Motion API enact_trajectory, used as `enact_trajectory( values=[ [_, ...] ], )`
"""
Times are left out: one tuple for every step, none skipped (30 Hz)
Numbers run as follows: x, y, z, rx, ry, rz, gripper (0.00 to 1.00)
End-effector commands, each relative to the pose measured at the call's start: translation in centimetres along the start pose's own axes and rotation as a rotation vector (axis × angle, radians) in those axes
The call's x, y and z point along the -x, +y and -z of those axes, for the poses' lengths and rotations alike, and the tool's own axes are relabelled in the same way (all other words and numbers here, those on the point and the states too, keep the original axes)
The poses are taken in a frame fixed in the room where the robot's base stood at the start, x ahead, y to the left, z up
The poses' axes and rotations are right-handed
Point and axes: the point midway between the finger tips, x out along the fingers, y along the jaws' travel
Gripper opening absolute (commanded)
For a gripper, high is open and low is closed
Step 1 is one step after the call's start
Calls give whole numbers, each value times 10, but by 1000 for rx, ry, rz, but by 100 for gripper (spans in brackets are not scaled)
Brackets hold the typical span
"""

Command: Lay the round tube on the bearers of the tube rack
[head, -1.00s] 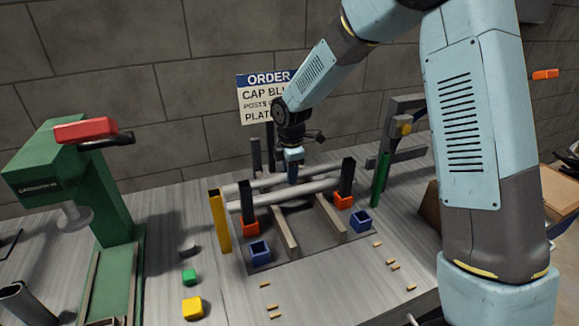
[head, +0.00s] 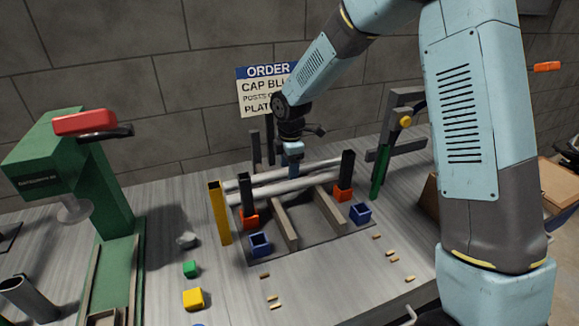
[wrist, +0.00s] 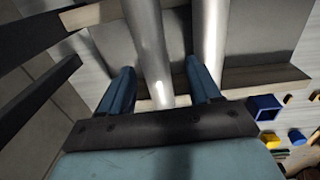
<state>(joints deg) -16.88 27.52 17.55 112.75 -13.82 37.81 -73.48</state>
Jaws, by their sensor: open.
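Two grey round tubes run side by side across the back of the tube rack, a rear tube (head: 318,168) and a front tube (head: 262,193). The rack's two wooden bearers (head: 284,224) (head: 329,209) run from front to back toward them. My gripper (wrist: 162,82) is open, pointing down at the tubes. In the wrist view one tube (wrist: 148,42) runs between the open fingers, and the other tube (wrist: 212,35) is at the right finger. A bearer (wrist: 265,77) crosses beneath there. I cannot tell whether the tubes touch the bearers.
Dark posts (head: 346,170) stand in orange sockets (head: 251,219) beside the tubes, with a yellow post (head: 219,212) at left. Empty blue sockets (head: 260,244) are in front. A green press (head: 75,175) stands left. Small blocks (head: 193,298) lie on the table.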

Motion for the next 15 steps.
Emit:
enact_trajectory(
  values=[
    [1,0,0,0,0,0,63],
    [2,0,0,0,0,0,63],
    [4,0,0,0,0,0,63],
    [7,0,0,-1,0,-1,63],
    [10,0,0,-1,0,-1,63],
    [15,1,-1,-1,0,-3,63],
    [20,1,-1,-2,0,-4,63],
    [25,1,-1,-2,0,-4,63],
    [32,1,-1,-1,0,-4,63],
    [38,1,-1,0,0,-5,63],
    [44,1,-1,0,-1,-5,63],
    [52,1,-1,-1,0,-5,63],
    [58,1,-1,-2,0,-4,63],
    [64,1,-1,-3,0,-4,63],
    [72,1,-1,-3,0,-4,63]
  ],
)
